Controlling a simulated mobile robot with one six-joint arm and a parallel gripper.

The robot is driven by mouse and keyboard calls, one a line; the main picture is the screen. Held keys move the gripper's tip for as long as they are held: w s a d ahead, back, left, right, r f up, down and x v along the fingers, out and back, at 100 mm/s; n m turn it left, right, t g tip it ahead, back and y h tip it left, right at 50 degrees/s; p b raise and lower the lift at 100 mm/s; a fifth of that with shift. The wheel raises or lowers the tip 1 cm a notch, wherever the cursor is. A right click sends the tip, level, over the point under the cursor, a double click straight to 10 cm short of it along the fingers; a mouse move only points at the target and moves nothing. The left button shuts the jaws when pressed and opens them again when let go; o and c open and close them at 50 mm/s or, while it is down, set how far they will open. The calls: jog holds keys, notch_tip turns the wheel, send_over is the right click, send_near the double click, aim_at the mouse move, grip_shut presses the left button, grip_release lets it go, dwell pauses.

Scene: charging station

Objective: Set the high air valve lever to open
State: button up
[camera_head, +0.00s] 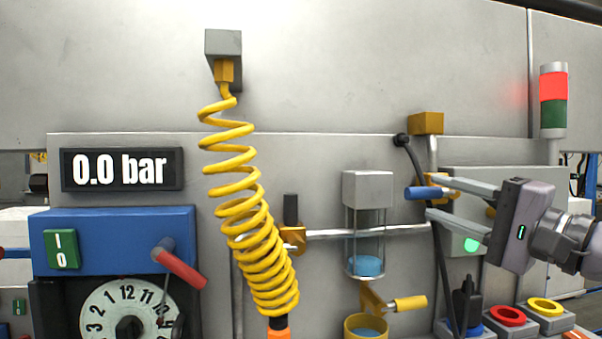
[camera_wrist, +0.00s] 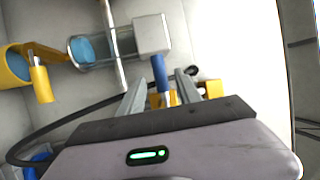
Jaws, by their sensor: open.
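The high air valve is a brass body with a blue lever (camera_head: 422,193) on the vertical pipe at the right of the panel. The blue lever points left, about level and crosswise to that pipe. My gripper (camera_head: 435,197) reaches in from the right with its jaws open. One finger is above the lever and the other below it, with visible gaps. In the wrist view the blue lever (camera_wrist: 159,70) stands between my two fingers (camera_wrist: 161,92), and its end reaches past them. Part of the brass body (camera_head: 440,184) is hidden behind the upper finger.
A black cable (camera_head: 415,160) hangs just beside the valve. A clear filter bowl (camera_head: 365,240) is left of it, with a yellow-handled lever (camera_head: 410,303) below. A coiled yellow hose (camera_head: 240,185) hangs further left. The display (camera_head: 122,169) reads 0.0 bar. The signal tower (camera_head: 553,87) glows red.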

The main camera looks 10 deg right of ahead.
aim_at(429, 195)
jog(key=x, duration=0.3)
jog(key=shift+s+a+r+p, duration=0.2)
jog(key=shift+a+p, duration=0.1)
jog(key=shift+p, duration=0.1)
jog(key=shift+w+a, duration=0.15)
jog(key=shift+w, duration=0.15)
jog(key=shift+w+f, duration=0.15)
jog(key=shift+w, duration=0.1)
jog(key=shift+s, duration=0.1)
grip_shut()
dwell(0.4)
